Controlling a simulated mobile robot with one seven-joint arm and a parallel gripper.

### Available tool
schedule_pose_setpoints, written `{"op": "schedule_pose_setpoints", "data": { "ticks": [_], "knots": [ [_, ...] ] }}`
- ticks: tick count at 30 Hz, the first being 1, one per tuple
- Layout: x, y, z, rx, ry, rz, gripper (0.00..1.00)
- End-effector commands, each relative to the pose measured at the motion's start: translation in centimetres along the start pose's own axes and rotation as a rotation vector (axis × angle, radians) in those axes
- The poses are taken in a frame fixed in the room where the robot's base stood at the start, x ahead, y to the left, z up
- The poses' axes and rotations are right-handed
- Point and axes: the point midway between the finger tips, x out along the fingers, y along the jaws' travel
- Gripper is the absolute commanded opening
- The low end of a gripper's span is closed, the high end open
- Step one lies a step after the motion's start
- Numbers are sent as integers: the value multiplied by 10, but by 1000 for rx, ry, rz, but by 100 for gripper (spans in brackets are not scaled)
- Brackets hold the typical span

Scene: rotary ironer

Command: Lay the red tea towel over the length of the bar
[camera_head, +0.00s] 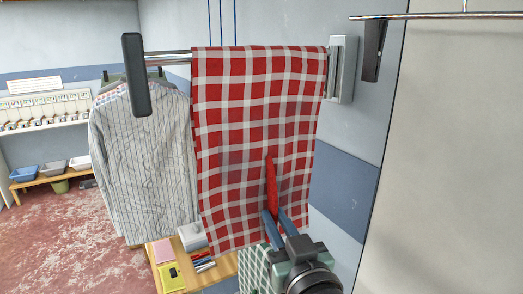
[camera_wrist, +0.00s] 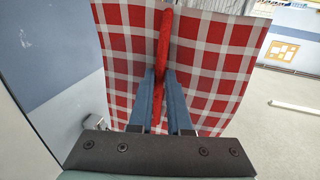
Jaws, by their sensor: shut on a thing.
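The red and white checked tea towel (camera_head: 250,130) hangs over the metal bar (camera_head: 168,58) and covers most of its length, from near the dark end piece to near the wall bracket. In the wrist view the gripper (camera_wrist: 161,95) is shut on the same fold, and the towel (camera_wrist: 205,60) spreads to both sides. The part of the towel behind the bar is hidden.
A striped shirt (camera_head: 145,150) hangs left of the towel. A grey bracket (camera_head: 341,70) fixes the bar at the wall. A wooden table (camera_head: 222,270) below carries a white box and small items. Another rail (camera_head: 430,15) runs at the upper right. Red floor lies open at left.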

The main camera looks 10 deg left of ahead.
Motion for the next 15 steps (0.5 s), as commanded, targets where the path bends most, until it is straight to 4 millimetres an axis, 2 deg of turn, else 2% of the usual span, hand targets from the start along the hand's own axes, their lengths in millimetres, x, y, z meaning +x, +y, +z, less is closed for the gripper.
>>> {"op": "schedule_pose_setpoints", "data": {
  "ticks": [3,15],
  "knots": [
    [0,1,-16,0,1,3,0],
    [0,2,-58,-1,5,5,0]
  ]
}}
